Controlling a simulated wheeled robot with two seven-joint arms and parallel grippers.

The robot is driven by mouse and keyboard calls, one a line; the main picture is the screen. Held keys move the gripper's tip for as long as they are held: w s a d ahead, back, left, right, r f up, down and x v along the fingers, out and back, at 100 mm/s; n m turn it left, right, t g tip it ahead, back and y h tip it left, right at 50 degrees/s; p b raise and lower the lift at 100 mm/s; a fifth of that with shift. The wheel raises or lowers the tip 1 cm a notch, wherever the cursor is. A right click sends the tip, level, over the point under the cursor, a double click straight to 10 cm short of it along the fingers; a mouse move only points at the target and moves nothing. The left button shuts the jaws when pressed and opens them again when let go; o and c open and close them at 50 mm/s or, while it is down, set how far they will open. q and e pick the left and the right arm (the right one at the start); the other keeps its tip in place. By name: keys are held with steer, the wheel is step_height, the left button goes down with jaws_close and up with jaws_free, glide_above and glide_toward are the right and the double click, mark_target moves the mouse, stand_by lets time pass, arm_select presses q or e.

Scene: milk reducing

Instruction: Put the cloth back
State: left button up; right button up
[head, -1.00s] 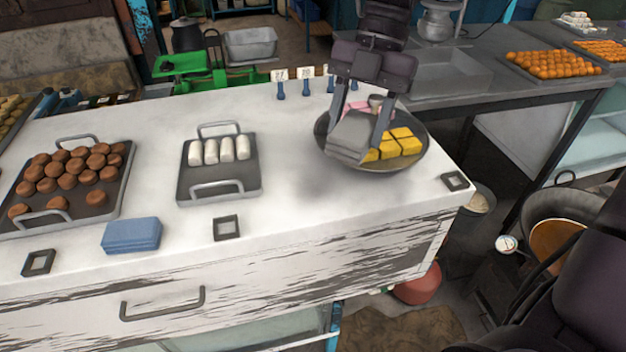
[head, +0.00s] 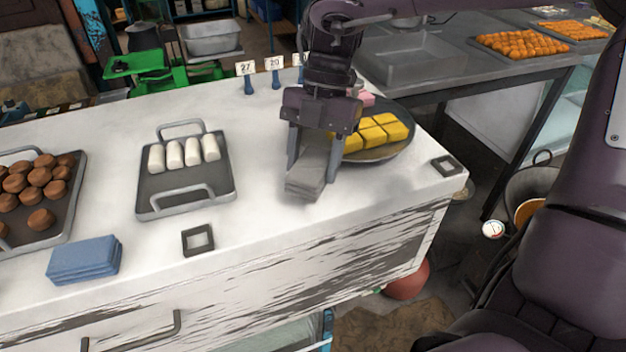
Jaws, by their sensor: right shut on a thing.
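A folded grey cloth (head: 308,174) is between the fingers of my right gripper (head: 318,168), which is shut on it. The cloth is at or just above the white counter top, left of the round pan; I cannot tell whether it touches the counter. A folded blue cloth (head: 84,259) lies at the counter's front left. My left gripper is not in view.
The round pan (head: 398,150) holds yellow and pink blocks. A tray (head: 188,187) with white rolls and a tray (head: 66,222) with brown balls stand to the left. Square frames (head: 198,240) lie near the front edge. The counter (head: 262,215) is clear in the middle.

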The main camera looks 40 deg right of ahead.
steer(key=shift+s+f, duration=0.15)
steer(key=shift+f, duration=0.2)
step_height(320, 180, down, 3)
steer(key=shift+a+f+p, duration=0.15)
steer(key=shift+f+p, duration=0.05)
steer(key=shift+p, duration=0.15)
steer(key=shift+f, duration=0.3)
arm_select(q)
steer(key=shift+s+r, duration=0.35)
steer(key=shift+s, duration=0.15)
arm_select(e)
steer(key=shift+f, duration=0.1)
steer(key=o, duration=0.9)
steer(key=shift+c, duration=0.2)
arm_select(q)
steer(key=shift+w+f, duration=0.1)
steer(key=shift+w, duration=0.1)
